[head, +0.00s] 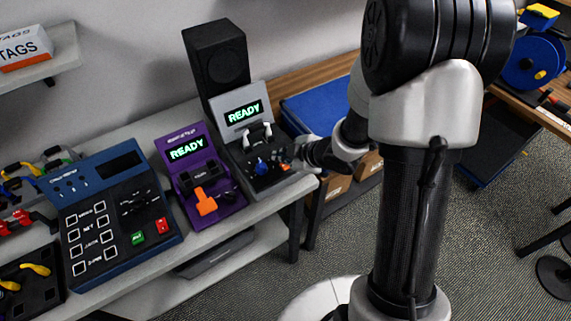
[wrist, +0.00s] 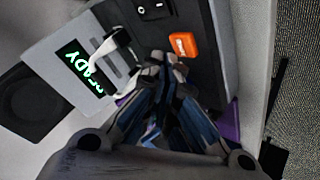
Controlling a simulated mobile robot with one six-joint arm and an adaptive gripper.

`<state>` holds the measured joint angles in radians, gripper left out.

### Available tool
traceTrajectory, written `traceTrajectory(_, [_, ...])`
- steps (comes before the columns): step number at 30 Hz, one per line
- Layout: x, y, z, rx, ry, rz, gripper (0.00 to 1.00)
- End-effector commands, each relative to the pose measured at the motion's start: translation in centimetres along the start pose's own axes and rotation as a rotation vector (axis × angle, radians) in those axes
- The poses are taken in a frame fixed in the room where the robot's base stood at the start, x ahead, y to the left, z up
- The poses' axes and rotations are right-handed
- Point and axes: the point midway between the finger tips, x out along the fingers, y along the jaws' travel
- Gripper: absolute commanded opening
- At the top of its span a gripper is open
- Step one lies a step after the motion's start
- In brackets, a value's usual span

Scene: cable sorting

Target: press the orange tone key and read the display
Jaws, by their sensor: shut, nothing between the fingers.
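The grey tester (head: 243,100) stands on the bench, its display (head: 243,113) lit green with "READY". The display (wrist: 82,75) also shows turned in the wrist view. An orange key (wrist: 184,44) lies on the tester's dark panel, seen clearly in the wrist view. In the head view the orange key (head: 285,167) is small and close to my gripper. My gripper (wrist: 162,62) is shut and empty, its fingertips over the panel just below the orange key in the wrist view. A small gap shows between them in the picture; I cannot tell the height.
A purple device (head: 179,141) with its own "READY" display and an orange part (head: 205,202) stands to the left. A blue console (head: 90,172) is further left. A black speaker (head: 215,58) stands behind. A white handle (wrist: 108,46) rises from the grey tester near my fingers.

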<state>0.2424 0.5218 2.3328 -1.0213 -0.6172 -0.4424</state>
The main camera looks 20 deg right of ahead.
Motion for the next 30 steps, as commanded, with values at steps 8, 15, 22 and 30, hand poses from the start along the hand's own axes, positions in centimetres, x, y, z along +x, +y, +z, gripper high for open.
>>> traceTrajectory(8, [0.00, -0.01, 0.00, 0.000, 0.000, 0.000, 0.00])
traceTrajectory(15, [0.00, -0.01, 0.00, 0.000, 0.000, 0.000, 0.00])
traceTrajectory(22, [0.00, -0.01, 0.01, 0.000, 0.000, 0.000, 0.00])
traceTrajectory(30, [0.52, -0.40, 0.38, 0.000, 0.000, -0.001, 0.00])
